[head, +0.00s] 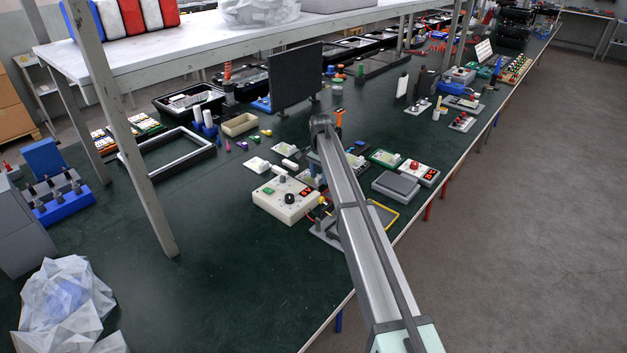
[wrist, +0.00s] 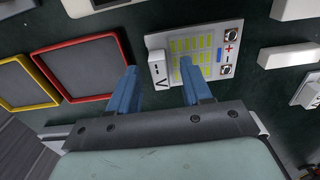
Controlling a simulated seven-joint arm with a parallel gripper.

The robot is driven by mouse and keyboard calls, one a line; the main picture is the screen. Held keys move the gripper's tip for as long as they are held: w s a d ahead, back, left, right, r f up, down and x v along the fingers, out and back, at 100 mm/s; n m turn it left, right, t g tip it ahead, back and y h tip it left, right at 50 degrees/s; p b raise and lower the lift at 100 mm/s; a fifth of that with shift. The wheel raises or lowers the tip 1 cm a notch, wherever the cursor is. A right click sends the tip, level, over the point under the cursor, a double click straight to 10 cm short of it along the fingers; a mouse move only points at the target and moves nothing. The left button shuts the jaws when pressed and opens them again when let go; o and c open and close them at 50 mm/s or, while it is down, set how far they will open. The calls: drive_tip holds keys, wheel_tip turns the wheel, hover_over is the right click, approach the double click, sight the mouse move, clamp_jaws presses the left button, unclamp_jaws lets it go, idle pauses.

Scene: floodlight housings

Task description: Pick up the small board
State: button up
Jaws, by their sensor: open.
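A small light-grey board (wrist: 159,63) with rows of yellow-green cells, a blue mark, plus and minus signs and two dark terminals lies on the green bench top in the wrist view. A white block marked V sits on its left end. My gripper (wrist: 158,66) is open and empty, its two blue fingers pointing toward the board. The right finger overlaps the board's cells in the picture; the left finger is beside its left end. I cannot tell the height gap. In the head view my arm hides most of the gripper, and I cannot make out the board for certain.
In the wrist view, a red-framed panel (wrist: 78,72) and a yellow-framed panel (wrist: 22,84) lie left of the board; a white block (wrist: 289,55) lies right. In the head view, a white control box (head: 284,201) and a grey box (head: 396,186) stand nearby.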

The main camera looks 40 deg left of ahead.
drive_tip(key=shift+c, duration=0.5)
clamp_jaws()
drive_tip(key=shift+r, duration=0.1)
